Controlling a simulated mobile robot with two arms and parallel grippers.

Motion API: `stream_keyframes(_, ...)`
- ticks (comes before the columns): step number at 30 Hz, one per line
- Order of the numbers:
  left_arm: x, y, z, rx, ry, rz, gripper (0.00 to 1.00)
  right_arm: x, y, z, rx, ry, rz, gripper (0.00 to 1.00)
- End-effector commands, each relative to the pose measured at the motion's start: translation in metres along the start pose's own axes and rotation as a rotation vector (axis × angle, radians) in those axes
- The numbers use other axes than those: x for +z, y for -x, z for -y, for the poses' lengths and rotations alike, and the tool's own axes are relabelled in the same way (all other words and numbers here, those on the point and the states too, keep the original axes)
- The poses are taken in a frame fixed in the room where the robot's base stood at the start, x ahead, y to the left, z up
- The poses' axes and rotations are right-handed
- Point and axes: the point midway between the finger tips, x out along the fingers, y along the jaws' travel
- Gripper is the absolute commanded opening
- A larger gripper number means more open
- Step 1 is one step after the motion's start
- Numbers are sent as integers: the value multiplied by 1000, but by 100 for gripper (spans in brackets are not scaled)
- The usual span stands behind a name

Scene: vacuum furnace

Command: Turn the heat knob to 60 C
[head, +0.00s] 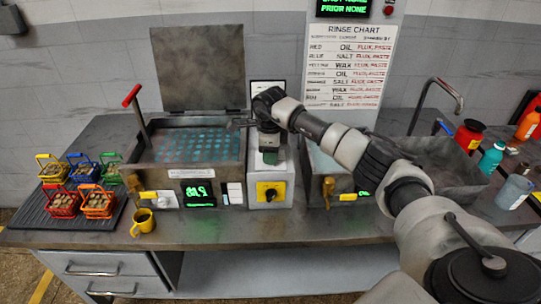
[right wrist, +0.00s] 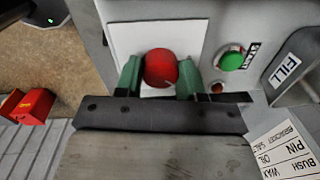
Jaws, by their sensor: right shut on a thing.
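My right gripper (head: 270,157) reaches down in front of the grey control box between the two basins. In the right wrist view its green fingers (right wrist: 160,78) are shut on a round red knob (right wrist: 161,67), one finger on each side. The knob sits on a white square plate (right wrist: 122,38). I see no temperature marks there, so I cannot tell its setting. In the head view the red knob is hidden by my gripper. A dark knob on a yellow plate (head: 271,192) is on the front of the box below. My left gripper is out of view.
A green START button (right wrist: 231,61) is close right of the gripped knob. The left basin (head: 190,150) has an open lid (head: 198,68). Bottles stand at the right.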

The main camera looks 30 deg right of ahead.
Motion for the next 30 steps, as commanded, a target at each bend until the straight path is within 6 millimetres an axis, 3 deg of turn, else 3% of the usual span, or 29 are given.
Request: stream_keyframes(30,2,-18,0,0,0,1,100,1,1,2,-3,-896,-48,15)
